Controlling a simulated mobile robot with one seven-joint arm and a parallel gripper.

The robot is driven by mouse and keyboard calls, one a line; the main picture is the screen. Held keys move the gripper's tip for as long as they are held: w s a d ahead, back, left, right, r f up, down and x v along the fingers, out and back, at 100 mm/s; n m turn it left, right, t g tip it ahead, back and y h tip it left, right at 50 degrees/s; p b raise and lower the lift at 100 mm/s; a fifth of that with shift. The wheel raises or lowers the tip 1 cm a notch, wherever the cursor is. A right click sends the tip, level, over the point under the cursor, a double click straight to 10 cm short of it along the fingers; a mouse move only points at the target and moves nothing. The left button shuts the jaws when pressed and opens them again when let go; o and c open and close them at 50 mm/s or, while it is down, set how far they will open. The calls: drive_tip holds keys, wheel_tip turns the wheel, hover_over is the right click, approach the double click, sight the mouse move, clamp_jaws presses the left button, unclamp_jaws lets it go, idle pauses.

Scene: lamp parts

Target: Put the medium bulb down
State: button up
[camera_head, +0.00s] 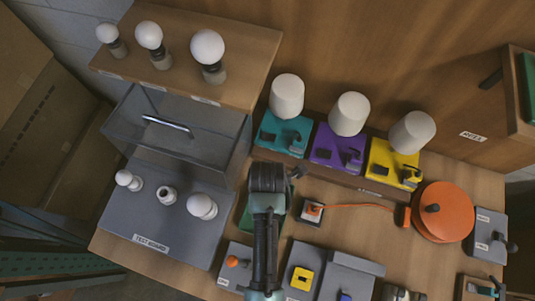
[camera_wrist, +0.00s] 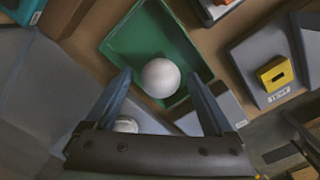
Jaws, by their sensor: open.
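In the wrist view, a round white bulb (camera_wrist: 160,77), probably the medium bulb, shows over the green tray (camera_wrist: 118,38). My gripper (camera_wrist: 163,80) is open, with one finger on each side of the bulb. I cannot tell whether a finger touches it. In the head view, my arm hides that bulb and most of the green tray (camera_head: 245,214). The grey test board (camera_head: 150,222) holds a small bulb (camera_head: 128,180), a middle socket (camera_head: 167,195) with no globe visible, and a large bulb (camera_head: 201,206).
Three bulbs stand on the wooden shelf (camera_head: 245,65). Teal (camera_head: 283,135), purple (camera_head: 336,150) and yellow (camera_head: 393,165) bases with white shades stand at the back. An orange disc (camera_head: 442,212) with a cable lies right. A yellow-switch block (camera_head: 301,279) is near my arm.

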wheel_tip(320, 180, up, 6)
drive_tip(key=shift+w+r, duration=0.1)
drive_tip(key=shift+r, duration=0.1)
drive_tip(key=w+r+m+t, duration=0.3)
drive_tip(key=w+r+t, duration=0.1)
drive_tip(key=w+r, duration=0.5)
drive_tip(key=w+r+m+t, duration=0.3)
drive_tip(key=w+r+t, duration=0.15)
drive_tip(key=r, duration=0.45)
drive_tip(key=w+r+m+t, duration=0.3)
drive_tip(key=w+r, duration=0.2)
drive_tip(key=r, duration=0.4)
drive_tip(key=w+r+m+t, duration=0.3)
drive_tip(key=w+r+t, duration=0.1)
drive_tip(key=r, duration=0.5)
drive_tip(key=s+r+m+t, duration=0.3)
drive_tip(key=s+r+t, duration=0.1)
drive_tip(key=r, duration=0.7)
drive_tip(key=s+r+m+t, duration=0.4)
drive_tip(key=r, duration=0.7)
drive_tip(key=s+r+m+t, duration=0.4)
drive_tip(key=s+r, duration=0.1)
drive_tip(key=r, duration=0.6)
drive_tip(key=shift+s+d, duration=0.1)
